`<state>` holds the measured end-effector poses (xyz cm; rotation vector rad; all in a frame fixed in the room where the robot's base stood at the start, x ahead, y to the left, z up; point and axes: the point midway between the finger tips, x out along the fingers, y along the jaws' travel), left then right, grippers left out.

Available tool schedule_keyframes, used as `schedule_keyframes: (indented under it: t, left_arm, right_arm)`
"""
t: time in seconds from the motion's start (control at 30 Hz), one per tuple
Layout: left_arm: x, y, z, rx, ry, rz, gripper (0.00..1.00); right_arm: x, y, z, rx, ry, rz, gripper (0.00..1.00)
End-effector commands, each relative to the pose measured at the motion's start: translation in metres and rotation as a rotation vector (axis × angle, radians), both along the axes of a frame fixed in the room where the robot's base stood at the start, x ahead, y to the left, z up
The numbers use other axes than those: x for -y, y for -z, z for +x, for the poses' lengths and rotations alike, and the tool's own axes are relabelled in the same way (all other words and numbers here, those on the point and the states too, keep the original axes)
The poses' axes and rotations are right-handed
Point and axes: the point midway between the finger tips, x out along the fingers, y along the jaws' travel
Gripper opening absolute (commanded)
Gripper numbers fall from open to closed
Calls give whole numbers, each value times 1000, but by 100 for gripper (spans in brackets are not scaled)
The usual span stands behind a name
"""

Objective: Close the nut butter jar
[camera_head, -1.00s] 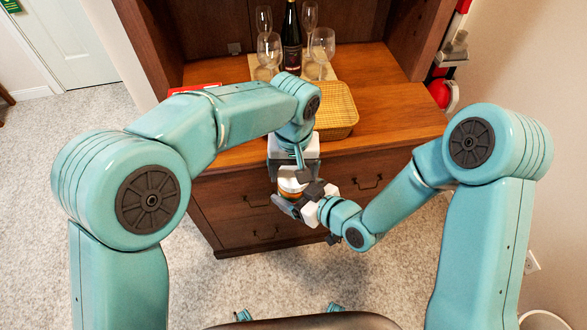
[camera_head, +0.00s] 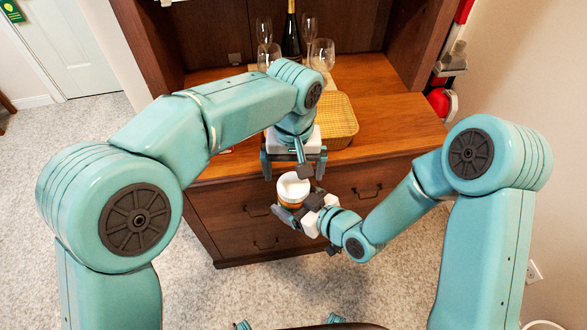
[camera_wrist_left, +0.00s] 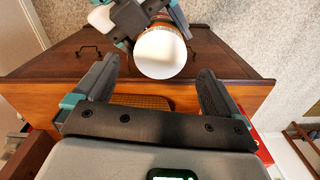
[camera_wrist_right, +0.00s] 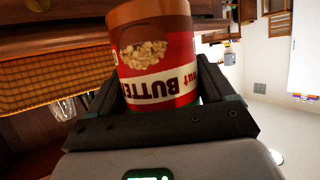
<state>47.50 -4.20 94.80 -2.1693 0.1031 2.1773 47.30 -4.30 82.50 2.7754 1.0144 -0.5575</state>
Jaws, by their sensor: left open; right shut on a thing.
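The nut butter jar (camera_head: 290,200) is held in the air in front of the drawers. Its red label shows upside down in the right wrist view (camera_wrist_right: 155,62). A white lid (camera_head: 293,184) sits on top of the jar; it also shows as a white disc in the left wrist view (camera_wrist_left: 160,52). I cannot tell how tight the lid is. My right gripper (camera_head: 304,209) is shut on the jar's side. My left gripper (camera_head: 295,166) is open and empty just above the lid, with its fingers pointing at the lid and apart from it.
The wooden hutch (camera_head: 385,110) stands behind the grippers, with drawers below its counter. A yellow woven basket (camera_head: 337,122), a wine bottle (camera_head: 291,38) and several glasses stand on the counter. The carpet (camera_head: 100,130) is clear on the left.

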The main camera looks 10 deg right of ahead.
Motion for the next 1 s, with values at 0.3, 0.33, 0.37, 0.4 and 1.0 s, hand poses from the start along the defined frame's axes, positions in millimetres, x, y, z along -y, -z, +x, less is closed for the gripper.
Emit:
schedule_keyframes:
  t: [0.3,0.33,0.37,0.4,1.0]
  left_arm:
    - [0,-22,1,2,-341,-1,95]
    - [0,-25,1,2,-386,0,95]
    - [0,-27,1,2,-427,0,95]
    - [0,-30,1,2,-475,0,95]
    - [0,-21,0,-2,-567,5,95]
  right_arm:
    - [0,-1,1,3,1,1,0]
    - [0,-1,1,3,1,1,0]
    - [0,-1,1,3,1,1,0]
    - [0,-1,1,3,1,1,0]
    - [0,-1,1,3,1,1,0]
